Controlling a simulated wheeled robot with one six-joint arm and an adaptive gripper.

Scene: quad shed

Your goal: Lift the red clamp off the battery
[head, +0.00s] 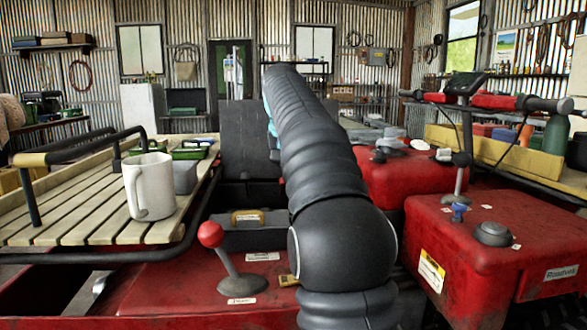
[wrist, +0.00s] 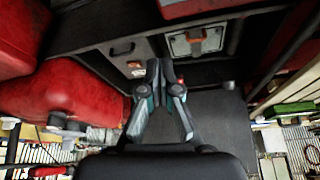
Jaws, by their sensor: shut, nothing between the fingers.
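My gripper (wrist: 162,72) shows in the wrist view with its fingers together and nothing between them. It is over a dark bay in the red quad. A small red spot (wrist: 181,80) shows right beside the fingertips; it may be the red clamp, but it is too small to tell its shape. I cannot make out the battery clearly; the fingers cover part of the bay. In the head view my arm hides the gripper's tips and most of the bay, and no clamp shows there.
Red bodywork (head: 490,245) with a black cap stands at the right. A red-knobbed lever (head: 211,235) rises in front, near a grey case (head: 230,238). A white mug (head: 150,188) stands on the slatted rack (head: 85,215) at the left. Handlebars (head: 480,100) are behind right.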

